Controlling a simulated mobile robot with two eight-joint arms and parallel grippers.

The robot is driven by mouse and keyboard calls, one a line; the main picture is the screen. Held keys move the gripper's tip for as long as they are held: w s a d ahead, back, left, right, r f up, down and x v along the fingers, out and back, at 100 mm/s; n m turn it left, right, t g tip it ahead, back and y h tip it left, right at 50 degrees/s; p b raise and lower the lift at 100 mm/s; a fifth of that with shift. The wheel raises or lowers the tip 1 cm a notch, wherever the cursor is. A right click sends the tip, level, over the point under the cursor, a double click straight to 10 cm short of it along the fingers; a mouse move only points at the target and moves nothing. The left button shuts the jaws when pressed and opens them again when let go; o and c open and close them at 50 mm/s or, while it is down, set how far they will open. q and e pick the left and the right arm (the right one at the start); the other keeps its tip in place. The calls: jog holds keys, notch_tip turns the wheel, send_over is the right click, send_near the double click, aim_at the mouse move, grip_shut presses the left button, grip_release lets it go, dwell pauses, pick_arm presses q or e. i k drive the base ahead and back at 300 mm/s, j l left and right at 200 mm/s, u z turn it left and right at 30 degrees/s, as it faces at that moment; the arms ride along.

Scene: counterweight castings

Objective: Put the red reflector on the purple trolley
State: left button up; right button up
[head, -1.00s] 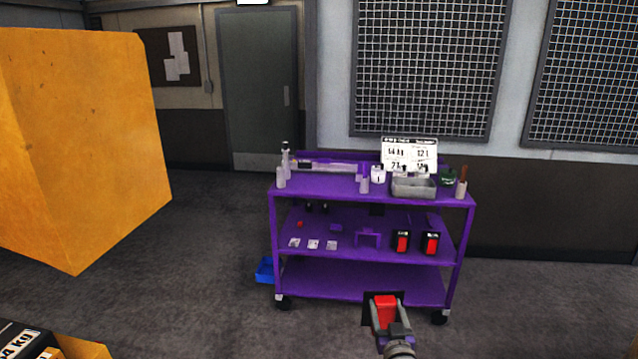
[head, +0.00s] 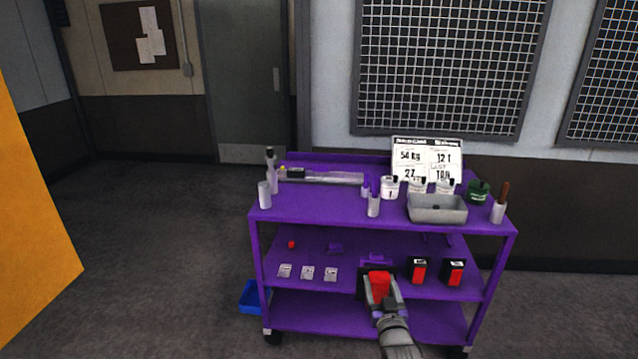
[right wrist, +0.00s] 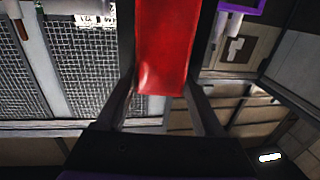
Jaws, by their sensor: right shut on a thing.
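The red reflector (head: 380,285) is a red block with dark edges, held by my right gripper (head: 381,290) in front of the purple trolley (head: 340,222). In the right wrist view the red reflector (right wrist: 163,48) sits between the two dark fingers of my right gripper (right wrist: 165,60), which is shut on it. The trolley has a top and lower shelves. The held reflector hides part of the middle and lower shelves. Two similar red-and-black pieces (head: 419,271) stand on the middle shelf, right of the held one. My left gripper is not in view.
The trolley top carries a grey tray (head: 437,216), white tubs (head: 390,188), a green pot (head: 479,192), and a sign (head: 428,160). Small square pieces (head: 307,273) lie on the middle shelf. A blue bin (head: 250,297) stands by the trolley's left side. A yellow block (head: 30,220) is at left.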

aim_at(324, 194)
jog(key=i+j+z, duration=0.2)
jog(key=i, duration=0.4)
jog(key=i+z, duration=0.25)
jog(key=i, duration=0.3)
